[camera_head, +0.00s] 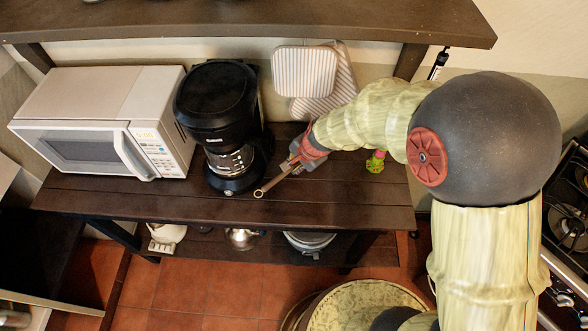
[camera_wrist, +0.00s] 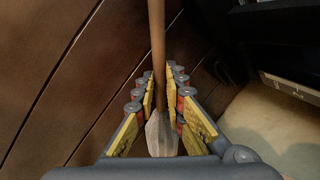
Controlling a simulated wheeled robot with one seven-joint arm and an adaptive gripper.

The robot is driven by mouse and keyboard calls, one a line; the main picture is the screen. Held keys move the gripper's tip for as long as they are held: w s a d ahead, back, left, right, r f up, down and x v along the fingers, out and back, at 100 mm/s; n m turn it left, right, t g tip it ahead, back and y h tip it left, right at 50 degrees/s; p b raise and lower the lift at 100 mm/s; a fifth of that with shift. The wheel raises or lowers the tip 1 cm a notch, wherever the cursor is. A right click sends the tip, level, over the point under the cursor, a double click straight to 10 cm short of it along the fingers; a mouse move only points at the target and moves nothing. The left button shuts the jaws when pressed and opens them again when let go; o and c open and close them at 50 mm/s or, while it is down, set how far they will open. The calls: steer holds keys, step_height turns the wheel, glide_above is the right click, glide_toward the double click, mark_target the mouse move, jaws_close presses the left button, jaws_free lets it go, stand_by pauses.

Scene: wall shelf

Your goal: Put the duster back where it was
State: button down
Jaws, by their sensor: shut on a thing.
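The duster has a thin wooden handle (camera_head: 274,184) that sticks out from my gripper (camera_head: 298,160) toward the front left, over the dark wooden shelf board (camera_head: 330,205). In the wrist view the duster's handle (camera_wrist: 157,45) runs between the two yellow-padded finger rows of my gripper (camera_wrist: 162,78). A pale grey end (camera_wrist: 161,135) of it shows near the palm. My gripper is shut on the duster. I cannot tell whether the duster touches the board. The rest of its head is hidden by my gripper.
A black coffee maker (camera_head: 217,95) stands close left of my gripper, with a white microwave (camera_head: 100,120) beyond it. Striped pads (camera_head: 305,72) are behind. A small green and pink item (camera_head: 376,162) is at right. An upper shelf (camera_head: 250,20) overhangs the back.

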steer(key=shift+f, duration=0.35)
steer(key=shift+f, duration=0.15)
steer(key=c, duration=1.8)
jaws_free()
steer(key=shift+c, duration=0.2)
steer(key=s+d+r+n+p, duration=0.15)
steer(key=s+d+r, duration=0.25)
steer(key=r, duration=0.4)
steer(key=s+d+r+n+t+h+p, duration=0.1)
steer(key=s+d+r+n, duration=0.2)
steer(key=r, duration=0.6)
steer(key=s+d+r+n+p, duration=0.15)
steer(key=s+d+r, duration=0.25)
steer(key=r, duration=0.4)
steer(key=s+d+r+n+h, duration=0.1)
steer(key=s+d+r, duration=0.2)
steer(key=s+d, duration=0.1)
steer(key=s+d+r+n+t+h, duration=0.1)
steer(key=s+d+r+n, duration=0.1)
steer(key=s, duration=0.4)
steer(key=d+r, duration=0.1)
steer(key=d, duration=0.1)
steer(key=shift+s+d, duration=0.35)
